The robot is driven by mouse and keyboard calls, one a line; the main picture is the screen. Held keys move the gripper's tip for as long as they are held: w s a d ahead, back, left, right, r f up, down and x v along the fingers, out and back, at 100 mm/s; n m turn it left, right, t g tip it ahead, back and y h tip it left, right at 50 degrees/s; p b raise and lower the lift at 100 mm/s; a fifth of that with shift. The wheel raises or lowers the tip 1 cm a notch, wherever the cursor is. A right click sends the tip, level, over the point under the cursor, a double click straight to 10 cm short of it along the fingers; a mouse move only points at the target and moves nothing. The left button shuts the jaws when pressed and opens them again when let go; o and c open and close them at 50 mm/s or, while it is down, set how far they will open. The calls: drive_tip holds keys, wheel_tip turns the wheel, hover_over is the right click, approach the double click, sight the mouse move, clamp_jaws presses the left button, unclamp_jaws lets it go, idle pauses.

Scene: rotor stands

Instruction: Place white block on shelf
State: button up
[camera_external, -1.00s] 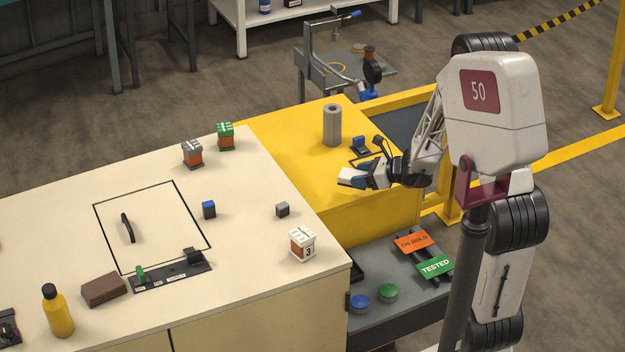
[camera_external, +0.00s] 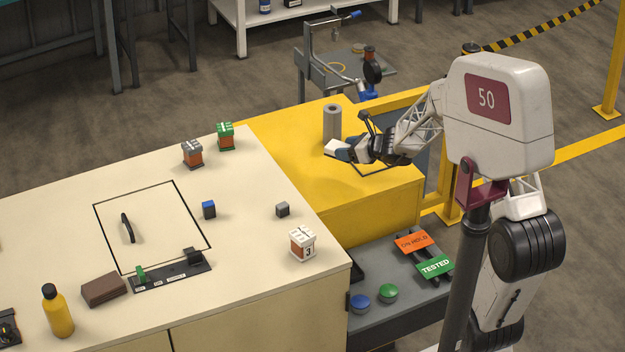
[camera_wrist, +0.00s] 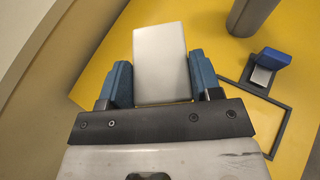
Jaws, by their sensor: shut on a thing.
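A plain white block (camera_wrist: 163,62) is between the two blue fingers of my gripper (camera_wrist: 162,84) in the wrist view. My gripper is shut on it, and the block tilts slightly between the fingers. In the external view the white block (camera_external: 336,147) shows at the tip of my gripper (camera_external: 346,151), over the yellow bench top (camera_external: 285,140) and close to the grey cylinder. I cannot tell its exact height above the bench. A grey lower surface (camera_external: 410,305) at the right, possibly the shelf, carries orange ON HOLD and green TESTED plates; I cannot tell for certain.
A grey cylinder (camera_external: 332,125) stands on the yellow bench. The cream table (camera_external: 235,285) holds several small blocks, a yellow bottle (camera_external: 58,312) and a brown block (camera_external: 104,290).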

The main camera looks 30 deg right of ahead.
sight(339, 141)
drive_tip(key=shift+m+t+h, duration=0.6)
drive_tip(key=shift+m+h, duration=0.1)
drive_tip(key=shift+m, duration=0.1)
drive_tip(key=w+r, duration=0.1)
drive_tip(key=w, duration=0.1)
drive_tip(key=w+r, duration=0.2)
drive_tip(key=shift+w+a, duration=0.1)
drive_tip(key=shift+w, duration=0.15)
drive_tip(key=w+a+r+m+t+h, duration=0.1)
drive_tip(key=w+r+m+h, duration=0.4)
drive_tip(key=r, duration=0.5)
drive_tip(key=shift+w+h, duration=0.4)
drive_tip(key=shift+w, duration=0.15)
drive_tip(key=shift+f, duration=0.1)
idle(1.2)
idle(0.5)
